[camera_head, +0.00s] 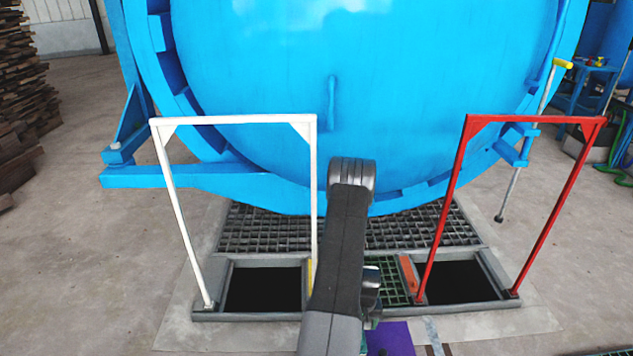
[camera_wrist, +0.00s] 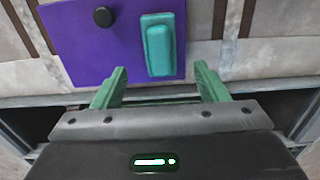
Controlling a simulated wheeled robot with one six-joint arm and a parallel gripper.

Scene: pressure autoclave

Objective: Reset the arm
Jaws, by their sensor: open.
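My gripper (camera_wrist: 160,88) shows in the wrist view with its two green fingers apart and nothing between them. Past the fingertips is a purple panel (camera_wrist: 88,42) with a black round knob (camera_wrist: 103,16) and a teal block-shaped part (camera_wrist: 159,45). The teal part lies ahead of the gap between the fingers, and I cannot tell how far off it is. In the head view my arm reaches forward at the middle and hides the fingers. A part of the purple panel (camera_head: 393,338) shows at the bottom, right of my arm.
The large blue autoclave door (camera_head: 420,90) stands ahead. A white frame (camera_head: 235,119) and a red frame (camera_head: 535,119) stand at dark floor openings (camera_head: 262,290) on either side, with metal grating (camera_head: 265,230) between. Stacked wood (camera_head: 22,80) is far left. Concrete floor is clear at left.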

